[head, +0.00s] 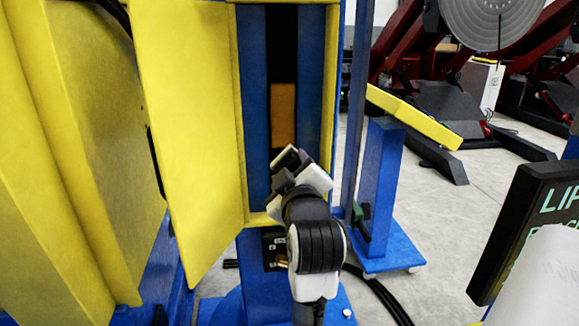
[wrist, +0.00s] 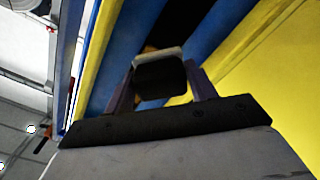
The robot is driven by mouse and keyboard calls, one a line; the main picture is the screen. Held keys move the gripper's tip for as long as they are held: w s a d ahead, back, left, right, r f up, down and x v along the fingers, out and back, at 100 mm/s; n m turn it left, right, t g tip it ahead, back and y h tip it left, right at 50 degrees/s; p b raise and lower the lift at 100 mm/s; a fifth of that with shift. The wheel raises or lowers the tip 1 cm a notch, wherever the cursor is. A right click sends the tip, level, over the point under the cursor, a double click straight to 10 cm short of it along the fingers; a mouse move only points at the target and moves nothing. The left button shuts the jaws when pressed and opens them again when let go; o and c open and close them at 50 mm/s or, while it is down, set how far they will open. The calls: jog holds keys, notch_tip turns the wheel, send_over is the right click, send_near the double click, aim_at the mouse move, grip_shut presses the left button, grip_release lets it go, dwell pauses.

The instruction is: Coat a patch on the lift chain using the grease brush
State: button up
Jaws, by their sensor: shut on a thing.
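The tall blue column (head: 313,70) stands open, with a dark vertical strip (head: 282,45) inside where the lift chain runs; separate links cannot be made out. An orange-brown patch (head: 283,115) shows on that strip. My gripper (head: 298,168) is at the front of the opening, just below the patch in the head view. It is shut on a dark block with a pale edge (wrist: 160,75), apparently the grease brush, held between its two fingers in the wrist view. The bristles are not clearly seen, and whether the brush touches the chain cannot be told.
A yellow door panel (head: 190,120) hangs open left of the opening. Blue side walls and a yellow frame edge (head: 328,100) bound the slot closely. A blue post (head: 382,180) stands to the right. A dark sign (head: 530,230) and a pale sheet are at lower right.

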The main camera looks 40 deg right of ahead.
jog(key=shift+s, duration=0.1)
jog(key=shift+v, duration=1.4)
